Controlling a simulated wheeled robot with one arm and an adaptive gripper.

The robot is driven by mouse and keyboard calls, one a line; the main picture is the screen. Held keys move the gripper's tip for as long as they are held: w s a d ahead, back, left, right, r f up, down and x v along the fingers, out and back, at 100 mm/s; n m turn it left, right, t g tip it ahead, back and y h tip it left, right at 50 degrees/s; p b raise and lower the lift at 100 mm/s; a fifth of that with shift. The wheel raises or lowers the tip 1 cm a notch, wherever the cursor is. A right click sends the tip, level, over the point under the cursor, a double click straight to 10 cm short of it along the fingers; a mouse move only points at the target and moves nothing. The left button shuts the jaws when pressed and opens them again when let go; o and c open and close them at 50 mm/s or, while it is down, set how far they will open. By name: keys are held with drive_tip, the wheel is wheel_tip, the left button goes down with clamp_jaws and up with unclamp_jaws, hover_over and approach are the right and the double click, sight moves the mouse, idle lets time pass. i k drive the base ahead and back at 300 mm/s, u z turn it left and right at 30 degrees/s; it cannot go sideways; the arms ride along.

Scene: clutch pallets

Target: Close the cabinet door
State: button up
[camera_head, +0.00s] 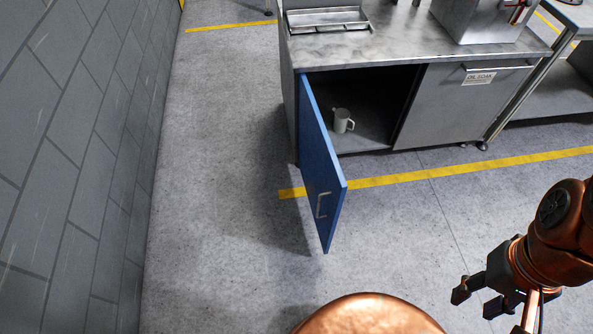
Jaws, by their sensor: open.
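The blue cabinet door (318,165) stands wide open, swung out toward me from the left edge of the metal cabinet (434,105). A silver handle (322,204) is on the door's face near its free edge. The cabinet's left compartment is open and dark inside, with a white mug (343,121) on its floor. My gripper (472,303) is at the lower right, to the right of the door and well apart from it. Its fingers are open with nothing seen between them.
A grey block wall (75,150) runs along the left. Clear floor (220,200) lies between it and the door. The right cabinet panel, labelled "OIL SOAK" (479,78), is shut. A metal tray (327,21) and a metal box (485,20) sit on the top.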

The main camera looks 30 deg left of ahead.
sight(326, 187)
drive_tip(key=u, duration=1.2)
drive_tip(key=i, duration=0.5)
drive_tip(key=z, duration=0.7)
drive_tip(key=k, duration=1.1)
drive_tip(key=u, duration=1.8)
drive_tip(key=i, duration=0.45)
